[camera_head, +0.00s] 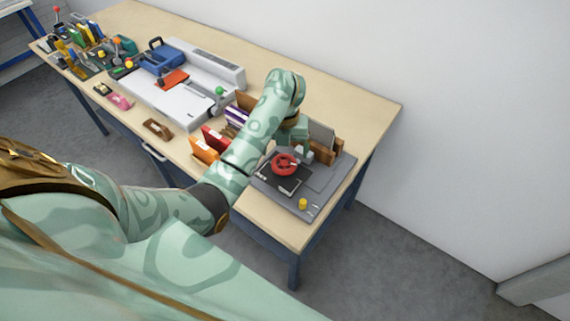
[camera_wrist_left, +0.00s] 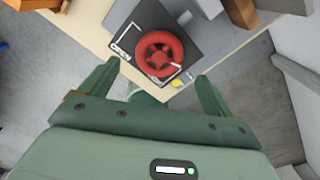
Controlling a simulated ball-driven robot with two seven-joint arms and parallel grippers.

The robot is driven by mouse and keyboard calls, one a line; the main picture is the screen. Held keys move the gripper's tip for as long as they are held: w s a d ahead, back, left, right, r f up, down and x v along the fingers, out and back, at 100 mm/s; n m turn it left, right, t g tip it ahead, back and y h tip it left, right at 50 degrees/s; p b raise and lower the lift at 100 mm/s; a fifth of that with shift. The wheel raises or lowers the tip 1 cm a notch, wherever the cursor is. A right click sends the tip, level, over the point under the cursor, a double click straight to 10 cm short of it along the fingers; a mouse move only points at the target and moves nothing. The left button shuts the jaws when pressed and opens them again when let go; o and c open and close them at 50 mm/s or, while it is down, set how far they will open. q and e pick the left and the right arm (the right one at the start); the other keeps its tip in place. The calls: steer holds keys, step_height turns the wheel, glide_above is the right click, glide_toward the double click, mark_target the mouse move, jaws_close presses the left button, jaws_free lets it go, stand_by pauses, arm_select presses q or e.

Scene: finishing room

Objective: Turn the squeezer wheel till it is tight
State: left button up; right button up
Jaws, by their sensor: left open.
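The red squeezer wheel (camera_head: 284,164) sits on a dark plate of the squeezer (camera_head: 322,184) near the right end of the bench. In the left wrist view the wheel (camera_wrist_left: 160,54) is a spoked red ring over a black plate with white markings (camera_wrist_left: 122,44). My left gripper (camera_head: 302,150) is just above and behind the wheel in the head view. In the left wrist view its two fingers (camera_wrist_left: 158,80) are spread apart with nothing between them, and the wheel lies beyond the tips, apart from them. My right gripper is in neither view.
A yellow knob (camera_head: 302,203) is at the squeezer's front corner. Wooden blocks (camera_head: 330,151) stand behind it. Orange and red folders (camera_head: 205,149) stand left of it. A white machine (camera_head: 170,95) and several tools fill the bench's left. The wall (camera_head: 450,120) is behind.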

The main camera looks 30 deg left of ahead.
mark_target(284, 163)
arm_select(q)
step_height(284, 163, down, 5)
steer(key=shift+r+b, duration=0.1)
steer(key=shift+b, duration=0.55)
steer(key=shift+s, duration=0.1)
steer(key=c, duration=1)
steer(key=shift+r+m+p, duration=0.25)
steer(key=shift+m+p, duration=0.55)
steer(key=shift+p, duration=0.05)
steer(key=shift+m+p, duration=0.65)
steer(key=shift+m, duration=0.55)
steer(key=shift+f+m, duration=0.2)
steer(key=shift+m, duration=0.2)
